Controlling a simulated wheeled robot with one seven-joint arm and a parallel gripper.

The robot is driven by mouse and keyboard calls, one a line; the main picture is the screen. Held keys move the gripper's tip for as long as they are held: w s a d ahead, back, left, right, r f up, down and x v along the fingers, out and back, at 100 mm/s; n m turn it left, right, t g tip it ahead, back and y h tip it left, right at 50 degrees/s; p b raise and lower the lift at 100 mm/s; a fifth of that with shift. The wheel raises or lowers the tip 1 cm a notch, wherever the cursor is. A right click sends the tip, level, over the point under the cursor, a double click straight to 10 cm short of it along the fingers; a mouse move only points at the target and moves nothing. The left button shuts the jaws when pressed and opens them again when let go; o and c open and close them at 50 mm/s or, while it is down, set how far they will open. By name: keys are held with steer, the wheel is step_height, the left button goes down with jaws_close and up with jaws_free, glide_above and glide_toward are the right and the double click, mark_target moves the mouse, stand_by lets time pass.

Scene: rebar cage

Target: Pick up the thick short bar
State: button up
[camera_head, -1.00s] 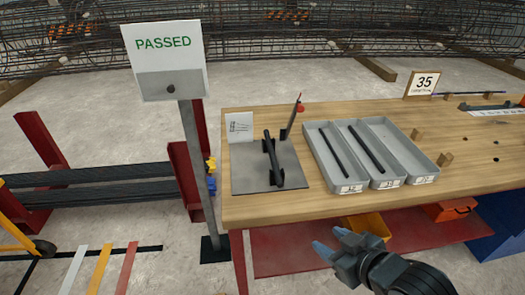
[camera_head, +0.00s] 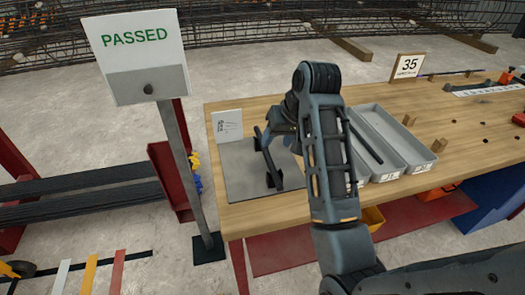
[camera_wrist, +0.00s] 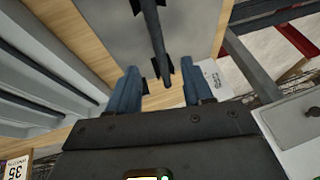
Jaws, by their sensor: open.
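A short, thick dark bar (camera_head: 267,158) rests on two black supports on a grey plate (camera_head: 240,180) at the left of the wooden bench. My gripper (camera_head: 282,122) is above the plate by the bar's far end, partly hidden behind my arm. In the wrist view my gripper (camera_wrist: 162,90) is open and empty. The bar (camera_wrist: 154,35) runs from the top edge down to between the fingertips in the picture, with the supports beside it. I cannot tell how high the fingers are above it.
A grey compartment tray (camera_head: 420,158) stands right of the plate; a dark bar (camera_head: 366,145) lies in its middle compartment. A small white card (camera_head: 227,126) stands at the plate's back left. A PASSED sign (camera_head: 135,50) on a post stands left of the bench.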

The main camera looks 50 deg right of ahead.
mark_target(268, 153)
steer(key=x, duration=0.7)
steer(key=shift+w+d+f+p, duration=0.1)
steer(key=shift+d+f+p, duration=0.1)
steer(key=shift+f+p, duration=0.1)
steer(key=shift+c, duration=0.2)
jaws_close()
steer(key=shift+r, duration=0.1)
